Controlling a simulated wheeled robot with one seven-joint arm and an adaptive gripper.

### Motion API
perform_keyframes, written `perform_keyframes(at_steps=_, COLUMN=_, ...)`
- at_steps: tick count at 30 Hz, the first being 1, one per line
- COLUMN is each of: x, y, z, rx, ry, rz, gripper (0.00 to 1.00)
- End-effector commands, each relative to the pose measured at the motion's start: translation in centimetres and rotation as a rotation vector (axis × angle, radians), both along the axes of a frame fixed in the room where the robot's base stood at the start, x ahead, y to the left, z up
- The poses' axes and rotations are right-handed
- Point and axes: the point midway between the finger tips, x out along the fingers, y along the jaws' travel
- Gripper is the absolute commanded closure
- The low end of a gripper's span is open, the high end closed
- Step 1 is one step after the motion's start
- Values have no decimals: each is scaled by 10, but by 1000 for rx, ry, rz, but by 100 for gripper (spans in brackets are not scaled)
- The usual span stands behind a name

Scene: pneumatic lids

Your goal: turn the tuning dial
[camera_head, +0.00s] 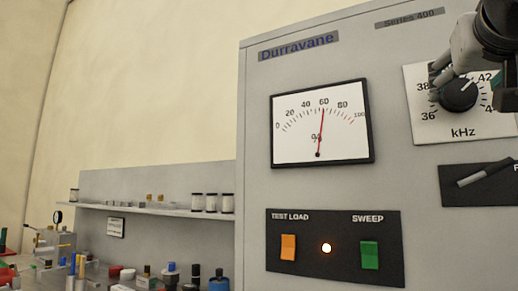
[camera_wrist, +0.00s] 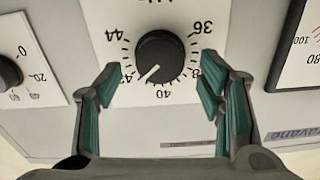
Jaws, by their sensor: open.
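The tuning dial (camera_head: 458,95) is a black round knob on a white kHz scale plate at the upper right of the grey cabinet. In the wrist view the dial (camera_wrist: 160,57) appears upside down, with its white pointer line between 40 and the partly hidden 42. My gripper (camera_head: 441,84) is at the dial's left side in the head view, partly covering the scale. In the wrist view my gripper (camera_wrist: 162,76) is open, with green-padded fingers on either side of the knob. Gaps show between the pads and the knob there; depth is hard to tell.
A meter (camera_head: 320,124) with its red needle near 60 is left of the dial. Below are an orange test-load switch (camera_head: 288,247), a lit lamp (camera_head: 326,248) and a green sweep switch (camera_head: 369,254). A lever (camera_head: 485,173) sits under the dial. Another knob (camera_wrist: 8,72) shows in the wrist view.

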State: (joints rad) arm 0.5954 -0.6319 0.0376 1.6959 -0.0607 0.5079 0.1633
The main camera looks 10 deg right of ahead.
Motion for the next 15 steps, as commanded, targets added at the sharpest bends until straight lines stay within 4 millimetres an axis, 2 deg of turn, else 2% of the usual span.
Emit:
perform_keyframes(at_steps=6, x=20, y=-13, z=0, rx=1, ry=1, rz=0, gripper=38)
perform_keyframes(at_steps=15, x=24, y=-16, z=0, rx=-1, ry=-1, rz=1, gripper=38)
